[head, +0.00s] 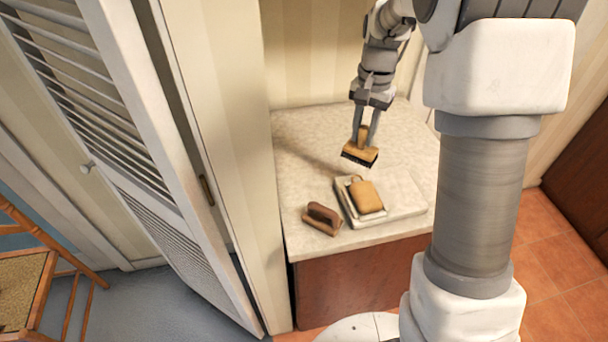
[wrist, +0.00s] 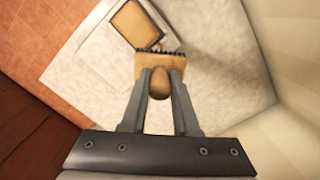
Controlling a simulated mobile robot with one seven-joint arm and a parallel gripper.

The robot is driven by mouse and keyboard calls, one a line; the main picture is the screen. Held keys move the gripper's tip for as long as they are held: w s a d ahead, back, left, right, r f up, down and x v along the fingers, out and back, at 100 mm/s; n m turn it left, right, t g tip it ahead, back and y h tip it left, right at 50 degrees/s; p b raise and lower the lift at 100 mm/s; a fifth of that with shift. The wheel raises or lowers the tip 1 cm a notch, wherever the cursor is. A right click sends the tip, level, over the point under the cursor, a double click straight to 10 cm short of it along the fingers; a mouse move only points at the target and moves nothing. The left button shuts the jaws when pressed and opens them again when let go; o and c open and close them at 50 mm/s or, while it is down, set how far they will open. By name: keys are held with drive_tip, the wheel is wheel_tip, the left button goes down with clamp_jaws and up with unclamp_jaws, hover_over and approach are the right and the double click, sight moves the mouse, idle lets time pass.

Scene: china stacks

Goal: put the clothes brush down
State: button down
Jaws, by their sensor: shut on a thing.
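My gripper (head: 367,131) is shut on the clothes brush (head: 360,154), which has a tan wooden body and dark bristles facing down. The brush is over the back middle of the pale stone-like counter (head: 305,140). I cannot tell for sure whether its bristles touch the surface. In the wrist view the fingers of my gripper (wrist: 160,85) close on the brush's rounded handle (wrist: 159,86), with its wooden block and bristle edge just beyond.
In front of the brush, a pale slab (head: 404,197) carries a light tray (head: 346,202) with a tan block-like item (head: 367,193). A brown-handled brush-like item (head: 321,217) lies at the counter's front left. The counter's back left is clear. A louvred door (head: 130,130) stands at left.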

drive_tip(key=shift+w+a+f+p, duration=0.2)
drive_tip(key=shift+w+a+f, duration=0.3)
drive_tip(key=shift+a+f, duration=1.3)
drive_tip(key=shift+w+a+f+p, duration=0.2)
drive_tip(key=shift+w+a+f, duration=0.25)
drive_tip(key=shift+a+f, duration=1.3)
drive_tip(key=shift+w+a+f+p, duration=0.2)
drive_tip(key=shift+w+a+f, duration=0.3)
drive_tip(key=shift+a+f, duration=1.3)
drive_tip(key=shift+f, duration=0.15)
drive_tip(key=c, duration=0.7)
unclamp_jaws()
